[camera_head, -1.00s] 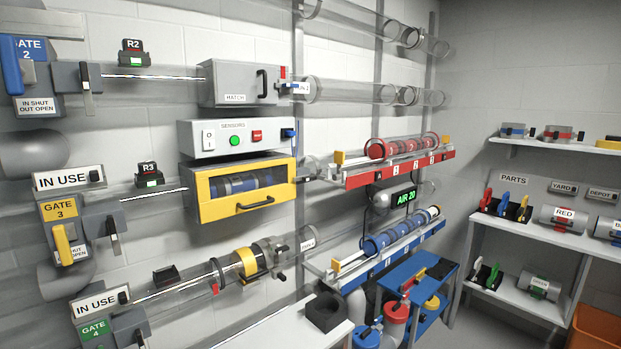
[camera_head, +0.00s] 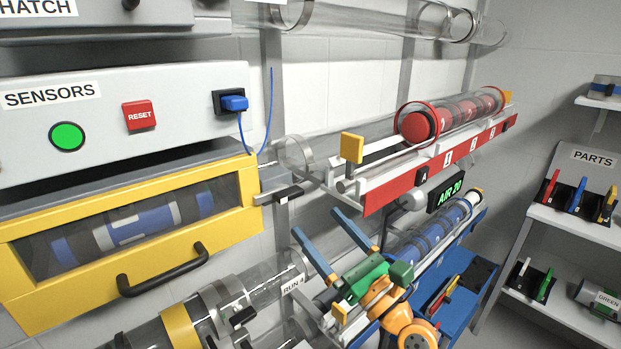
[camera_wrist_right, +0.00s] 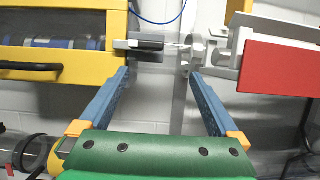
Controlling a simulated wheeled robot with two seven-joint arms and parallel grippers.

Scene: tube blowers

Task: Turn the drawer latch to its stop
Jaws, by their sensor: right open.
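The yellow drawer (camera_head: 215,247) with its clear window and black handle fills the left of the head view. The drawer latch (camera_head: 287,194), a small black bar lying roughly level, sits at its right edge. In the right wrist view the latch (camera_wrist_right: 148,44) is level too, just beyond the fingertips. My right gripper (camera_head: 318,224) is open and empty, below and to the right of the latch, with its two blue fingers apart. In the wrist view its fingertips (camera_wrist_right: 158,74) point toward the latch and appear clear of it. My left gripper is out of view.
The grey sensor box (camera_head: 185,125) with a blue plug and cable is above the drawer. The red-fronted rack (camera_head: 400,180) and a clear tube end (camera_head: 296,156) stand right of the latch. A lower tube (camera_head: 275,285) runs beneath it.

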